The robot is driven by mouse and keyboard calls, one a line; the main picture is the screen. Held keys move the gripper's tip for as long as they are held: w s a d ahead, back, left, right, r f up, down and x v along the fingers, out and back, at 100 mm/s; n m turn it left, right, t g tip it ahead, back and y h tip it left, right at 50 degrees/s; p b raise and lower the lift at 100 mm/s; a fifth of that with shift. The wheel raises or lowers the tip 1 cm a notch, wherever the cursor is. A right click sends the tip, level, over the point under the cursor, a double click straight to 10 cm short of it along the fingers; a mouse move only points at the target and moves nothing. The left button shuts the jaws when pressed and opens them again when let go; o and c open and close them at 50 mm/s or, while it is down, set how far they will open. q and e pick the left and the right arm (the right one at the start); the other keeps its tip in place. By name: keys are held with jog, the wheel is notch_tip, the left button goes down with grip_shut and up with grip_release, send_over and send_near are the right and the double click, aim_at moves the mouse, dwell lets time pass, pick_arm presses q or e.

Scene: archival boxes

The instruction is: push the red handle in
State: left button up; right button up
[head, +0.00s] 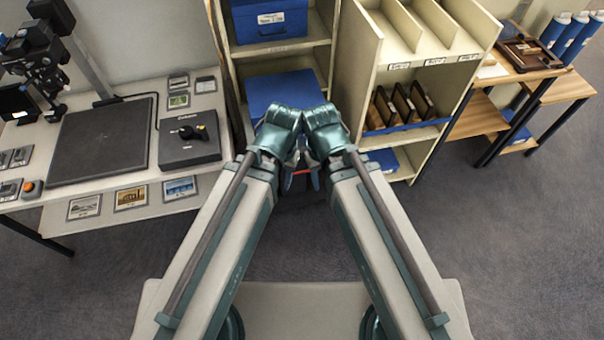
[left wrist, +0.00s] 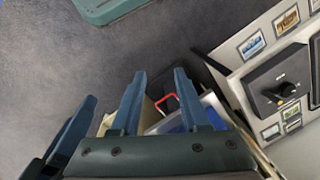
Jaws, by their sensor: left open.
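The red handle (left wrist: 167,99) is a thin red bracket in the left wrist view, on or beside a dark case (left wrist: 185,88). In the head view only a short red strip of the handle (head: 302,172) shows between my two grippers. My left gripper (left wrist: 158,86) is open, and the handle appears between its two fingers in the wrist view. I cannot tell whether they touch it. My left gripper (head: 287,181) and right gripper (head: 315,180) point down side by side in the head view. The right gripper's opening is hidden.
A shelf unit with blue boxes (head: 270,22) stands behind my grippers. A cream rack (head: 352,75) is to its right. A table with a dark mat (head: 100,142) and a black case (head: 190,145) is at left. Grey floor (head: 500,240) is clear at right.

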pick_arm(q)
jog(key=m+t+b, duration=0.2)
jog(key=m+b, duration=1)
jog(key=b, duration=0.6)
send_over(302, 172)
jog(key=s, duration=0.3)
notch_tip(302, 172, down, 18)
jog(key=shift+w+d+h, duration=0.1)
jog(key=shift+d+h, duration=0.2)
jog(key=shift+h, duration=0.1)
jog(key=shift+f, duration=0.1)
jog(key=w+f+b, duration=0.1)
jog(key=f+b, duration=0.8)
jog(key=w+f+b, duration=0.1)
jog(key=f+b, duration=0.3)
jog(key=b, duration=0.1)
jog(key=shift+w+a+f, duration=0.2)
jog(key=shift+w+a, duration=0.1)
grip_shut()
